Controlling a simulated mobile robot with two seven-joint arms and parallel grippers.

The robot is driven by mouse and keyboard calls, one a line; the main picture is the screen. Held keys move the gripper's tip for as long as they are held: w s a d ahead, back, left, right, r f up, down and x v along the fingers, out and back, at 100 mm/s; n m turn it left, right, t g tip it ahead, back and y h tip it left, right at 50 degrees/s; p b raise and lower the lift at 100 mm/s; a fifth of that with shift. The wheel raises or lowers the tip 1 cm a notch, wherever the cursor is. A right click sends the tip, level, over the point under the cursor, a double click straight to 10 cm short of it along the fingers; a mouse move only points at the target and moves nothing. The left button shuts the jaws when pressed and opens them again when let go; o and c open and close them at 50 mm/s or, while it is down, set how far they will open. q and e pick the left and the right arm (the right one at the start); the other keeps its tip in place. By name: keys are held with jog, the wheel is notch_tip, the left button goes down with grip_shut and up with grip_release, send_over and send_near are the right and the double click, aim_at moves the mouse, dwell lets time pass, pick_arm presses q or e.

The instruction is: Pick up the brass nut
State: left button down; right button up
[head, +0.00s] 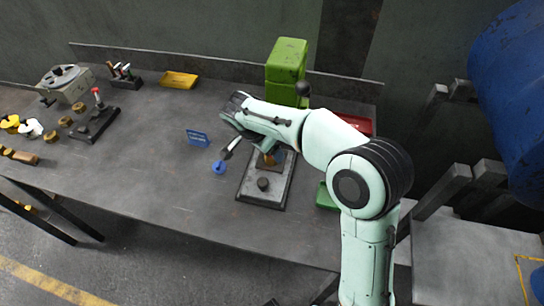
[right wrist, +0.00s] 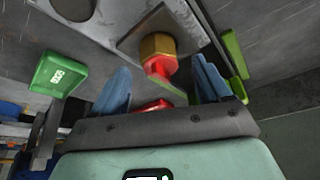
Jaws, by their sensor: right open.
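A brass nut (right wrist: 158,46) shows in the right wrist view on a square grey plate (right wrist: 132,36), with a red piece close below it in the picture. My right gripper (right wrist: 162,64) is open, its two blue fingers on either side of the nut's line and apart from it. Whether the fingers touch anything there is hidden. My left gripper is not in view.
The green press (head: 286,65) stands on the bench (head: 130,190). A green tray (right wrist: 60,73) and a red tray (head: 358,124) lie near it. The bench's middle left is clear.

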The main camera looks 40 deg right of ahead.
jog(key=shift+x, duration=1.5)
jog(key=shift+r, duration=0.1)
jog(key=c, duration=1.2)
grip_shut()
jog(key=shift+r, duration=0.1)
